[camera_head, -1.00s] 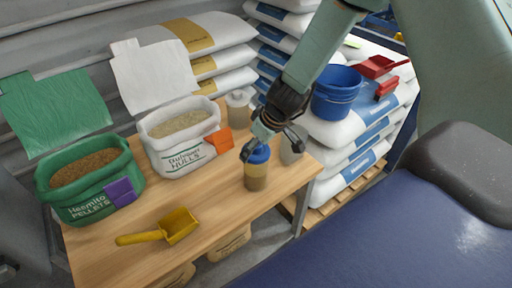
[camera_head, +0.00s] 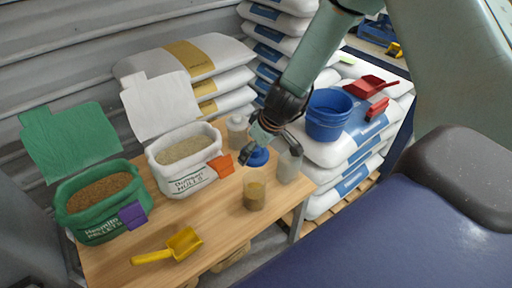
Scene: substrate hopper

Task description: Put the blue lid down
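My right gripper (camera_head: 258,150), on the arm from the top right, is shut on the blue lid (camera_head: 259,158). The lid is apart from the clear jar (camera_head: 254,196), above and behind it in the picture. I cannot tell whether the lid is clear of the table or touching it. The jar stands upright and open on the wooden table (camera_head: 222,218), with tan contents inside. The fingers partly hide the lid. My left gripper is not in view.
Another clear container (camera_head: 289,165) stands right of the lid, close to the gripper. A pale-lidded jar (camera_head: 237,130) stands behind. The white hulls bag (camera_head: 185,180), green pellets bag (camera_head: 100,226) and yellow scoop (camera_head: 182,243) are to the left. Bare table lies left of the jar.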

